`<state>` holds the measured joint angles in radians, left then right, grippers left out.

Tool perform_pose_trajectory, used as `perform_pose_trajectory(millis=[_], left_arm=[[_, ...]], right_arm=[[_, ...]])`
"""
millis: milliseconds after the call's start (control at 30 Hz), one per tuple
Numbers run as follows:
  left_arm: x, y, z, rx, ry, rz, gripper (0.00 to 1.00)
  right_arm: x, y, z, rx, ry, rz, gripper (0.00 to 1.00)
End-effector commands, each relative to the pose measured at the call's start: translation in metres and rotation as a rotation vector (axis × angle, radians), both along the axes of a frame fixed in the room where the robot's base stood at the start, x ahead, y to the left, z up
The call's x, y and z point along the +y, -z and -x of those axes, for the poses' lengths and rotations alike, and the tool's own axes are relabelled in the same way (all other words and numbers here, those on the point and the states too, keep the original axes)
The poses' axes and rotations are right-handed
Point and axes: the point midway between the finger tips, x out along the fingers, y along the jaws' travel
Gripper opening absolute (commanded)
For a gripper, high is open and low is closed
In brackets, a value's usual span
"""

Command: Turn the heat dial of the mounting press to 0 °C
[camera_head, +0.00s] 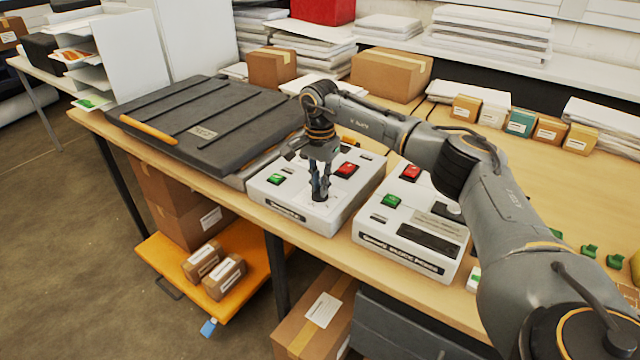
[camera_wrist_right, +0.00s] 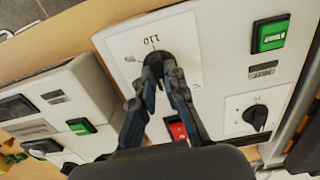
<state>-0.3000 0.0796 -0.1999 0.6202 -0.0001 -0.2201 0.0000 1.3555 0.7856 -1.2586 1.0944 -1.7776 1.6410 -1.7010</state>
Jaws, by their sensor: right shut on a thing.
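The mounting press (camera_head: 205,120) is a dark, ribbed flat slab with an orange handle, lying at the left of the table. Its white control box (camera_head: 268,202) stands at its right end, with a green button (camera_head: 277,179) and a red button (camera_head: 346,170). My right gripper (camera_head: 320,196) points down at the box's front right and is shut on a black dial. In the right wrist view this gripper (camera_wrist_right: 166,78) has its fingers on the dial (camera_wrist_right: 157,55), under an upside-down "110" readout. A second black dial (camera_wrist_right: 256,117) is free. My left gripper is out of view.
A second white control box (camera_head: 415,235), with green and red buttons, stands close to the right. Small cartons (camera_head: 465,108) line the table's back right. An orange trolley (camera_head: 215,300) with boxes is below the table's front edge.

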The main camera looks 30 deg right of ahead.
Motion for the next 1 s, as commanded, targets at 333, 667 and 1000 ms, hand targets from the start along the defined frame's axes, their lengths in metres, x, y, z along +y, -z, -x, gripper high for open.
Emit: perform_pose_trajectory(millis=[333,667,1000], left_arm=[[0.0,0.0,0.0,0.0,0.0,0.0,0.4],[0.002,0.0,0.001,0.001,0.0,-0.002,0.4],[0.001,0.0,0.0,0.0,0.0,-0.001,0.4]], right_arm=[[0.0,-0.001,-0.001,-0.004,0.0,0.001,0.35],[0.0,-0.023,-0.001,-0.006,0.001,0.001,0.35],[0.0,-0.094,-0.002,-0.007,0.0,0.0,0.35]])
